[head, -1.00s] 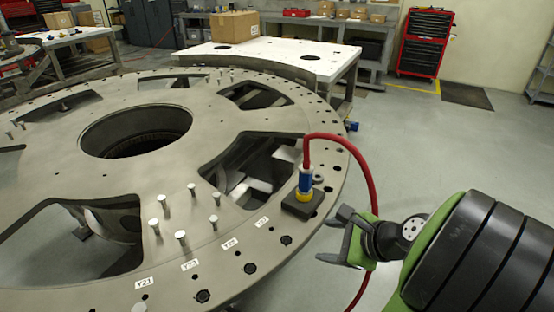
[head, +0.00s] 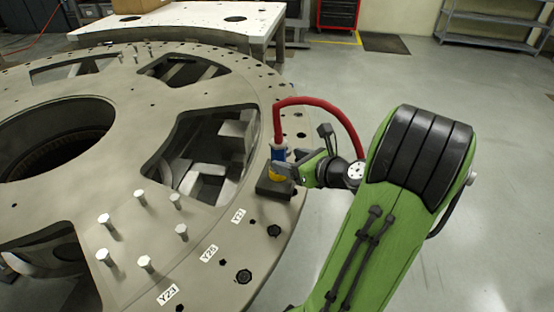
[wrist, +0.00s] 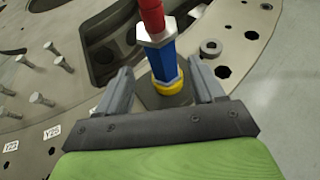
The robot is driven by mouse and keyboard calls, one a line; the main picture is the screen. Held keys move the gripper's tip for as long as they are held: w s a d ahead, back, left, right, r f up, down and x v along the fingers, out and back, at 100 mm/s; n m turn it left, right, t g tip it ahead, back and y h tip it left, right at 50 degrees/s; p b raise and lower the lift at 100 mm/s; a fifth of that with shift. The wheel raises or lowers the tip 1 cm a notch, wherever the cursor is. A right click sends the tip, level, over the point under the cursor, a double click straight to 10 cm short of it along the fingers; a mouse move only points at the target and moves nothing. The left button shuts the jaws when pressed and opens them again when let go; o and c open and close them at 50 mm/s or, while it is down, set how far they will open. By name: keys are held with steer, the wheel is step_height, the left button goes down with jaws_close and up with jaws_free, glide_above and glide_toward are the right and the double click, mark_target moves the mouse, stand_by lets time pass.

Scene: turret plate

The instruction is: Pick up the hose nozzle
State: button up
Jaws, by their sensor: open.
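The hose nozzle (head: 279,154) stands upright near the rim of the large grey turret plate (head: 138,105). It has a blue body, a yellow collar and a silver hex fitting, with a red hose (head: 318,102) rising from its top. It sits on a dark square block (head: 272,188). In the wrist view the nozzle (wrist: 163,63) shows between the two grey fingers of my gripper (wrist: 158,88). The fingers are open on either side of it, with space visible by each. In the head view my gripper (head: 287,169) is at the nozzle's right side and partly covers it.
Several upright bolts (head: 145,262) stand on the plate left of the nozzle. A large cutout (head: 205,155) lies beside it, and labels such as Y23 (head: 168,294) mark the rim. A white table (head: 190,18) stands behind.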

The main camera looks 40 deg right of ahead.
mark_target(284, 157)
steer(key=b+x, duration=0.2)
steer(key=x, duration=0.4)
steer(key=shift+d+f, duration=0.15)
steer(key=c, duration=1.1)
steer(key=shift+r, duration=0.2)
steer(key=shift+c, duration=0.7)
